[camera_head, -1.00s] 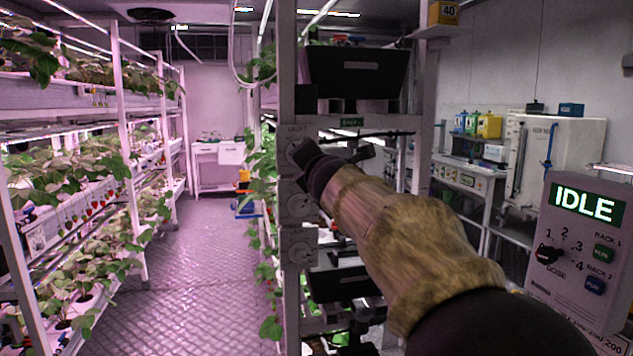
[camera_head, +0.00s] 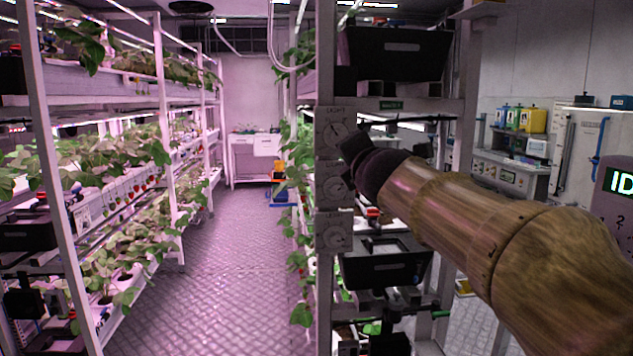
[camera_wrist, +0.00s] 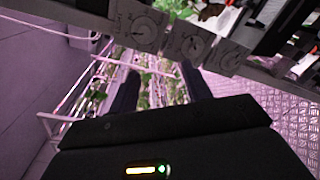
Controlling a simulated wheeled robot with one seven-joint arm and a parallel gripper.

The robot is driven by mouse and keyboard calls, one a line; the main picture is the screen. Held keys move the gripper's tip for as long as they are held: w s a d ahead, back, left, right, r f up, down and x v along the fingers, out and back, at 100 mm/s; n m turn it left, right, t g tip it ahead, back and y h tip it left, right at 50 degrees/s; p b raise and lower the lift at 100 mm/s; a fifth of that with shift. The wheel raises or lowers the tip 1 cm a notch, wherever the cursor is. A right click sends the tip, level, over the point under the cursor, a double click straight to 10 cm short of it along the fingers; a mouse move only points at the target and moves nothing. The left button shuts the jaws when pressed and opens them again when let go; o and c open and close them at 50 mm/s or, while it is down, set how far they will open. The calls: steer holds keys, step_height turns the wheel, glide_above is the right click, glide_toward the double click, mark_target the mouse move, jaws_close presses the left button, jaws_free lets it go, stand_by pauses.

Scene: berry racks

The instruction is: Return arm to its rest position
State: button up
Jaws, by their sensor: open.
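My arm, in a tan sleeve, reaches in from the lower right of the head view. My gripper (camera_head: 364,152) is dark and sits just right of the light-knob panels on the rack post. In the wrist view my gripper (camera_wrist: 158,80) shows two dark fingers spread apart with nothing between them. The top light knob (camera_head: 337,133) and the middle knob (camera_head: 335,187) are to the left of the gripper, with the bottom knob (camera_head: 336,235) below. A knob panel (camera_wrist: 142,24) also shows at the top of the wrist view. The gripper looks clear of the knobs.
The near rack post (camera_head: 327,300) stands close to my arm, with black bins (camera_head: 395,55) on its shelves. A planted rack (camera_head: 60,100) lines the left. The aisle floor (camera_head: 220,270) between is clear. A control box (camera_head: 612,182) is cut off at the right edge.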

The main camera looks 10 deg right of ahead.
steer(key=s+f+m+g, duration=0.2)
steer(key=f+m+g, duration=0.15)
steer(key=f, duration=0.65)
steer(key=s+d+f+m+g, duration=0.15)
steer(key=f+m, duration=0.35)
steer(key=f, duration=0.5)
steer(key=s+a+f+m+g, duration=0.1)
steer(key=s+f+m+g, duration=0.3)
steer(key=f, duration=0.5)
steer(key=s+f+m+g, duration=0.6)
steer(key=s+f+m, duration=0.6)
steer(key=s+f, duration=0.5)
step_height(320, 180, up, 20)
steer(key=w+p, duration=0.1)
steer(key=p, duration=1.9)
steer(key=shift+a, duration=0.2)
steer(key=shift+f, duration=0.1)
